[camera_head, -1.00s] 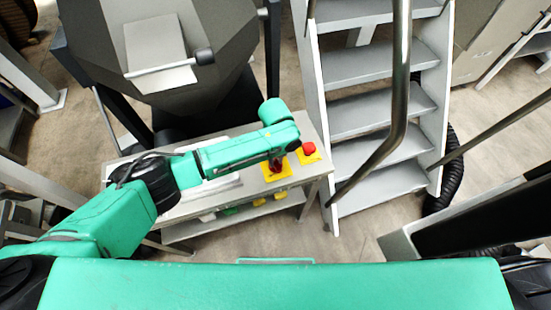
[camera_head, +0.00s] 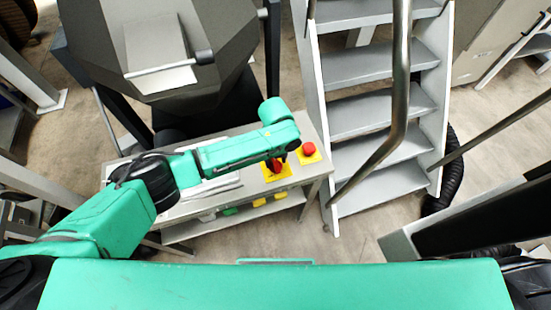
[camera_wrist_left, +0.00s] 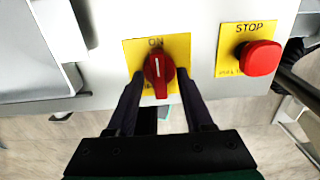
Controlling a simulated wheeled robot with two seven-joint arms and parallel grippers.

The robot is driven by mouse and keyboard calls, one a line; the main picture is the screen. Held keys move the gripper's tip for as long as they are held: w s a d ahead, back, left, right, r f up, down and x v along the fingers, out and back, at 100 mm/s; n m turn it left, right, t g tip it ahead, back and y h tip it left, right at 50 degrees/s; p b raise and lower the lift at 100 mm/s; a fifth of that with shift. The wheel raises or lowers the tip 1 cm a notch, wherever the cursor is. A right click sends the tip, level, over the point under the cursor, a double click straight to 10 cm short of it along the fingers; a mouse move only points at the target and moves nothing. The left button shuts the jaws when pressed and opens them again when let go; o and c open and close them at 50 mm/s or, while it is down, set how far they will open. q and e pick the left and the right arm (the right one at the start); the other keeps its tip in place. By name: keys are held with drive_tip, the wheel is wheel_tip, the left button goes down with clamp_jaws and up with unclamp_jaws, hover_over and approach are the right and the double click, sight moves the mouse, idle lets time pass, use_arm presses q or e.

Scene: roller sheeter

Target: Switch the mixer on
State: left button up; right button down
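The mixer's red rotary switch (camera_wrist_left: 158,70) sits on a yellow plate (camera_wrist_left: 182,48) marked ON. Its white line points roughly up toward the word ON; the lettering at the plate's lower edge is mostly covered. My left gripper (camera_wrist_left: 160,80) is open, with one dark finger on each side of the switch and the tips close to it; I cannot tell whether they touch. The mixer's grey body (camera_head: 190,75) stands behind the panel. My right gripper is not in view.
A red STOP button (camera_wrist_left: 258,58) on its own yellow plate is just right of the switch; it also shows in the head view (camera_head: 308,149). Metal stairs (camera_head: 380,112) with a curved handrail (camera_head: 396,100) rise to the right of the panel table (camera_head: 312,170).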

sight(276, 162)
use_arm(q)
wheel_tip(276, 162, up, 14)
drive_tip(key=b, duration=0.1)
drive_tip(key=shift+r+b, duration=0.25)
drive_tip(key=shift+b, duration=0.15)
drive_tip(key=shift+s, duration=0.1)
idle(0.6)
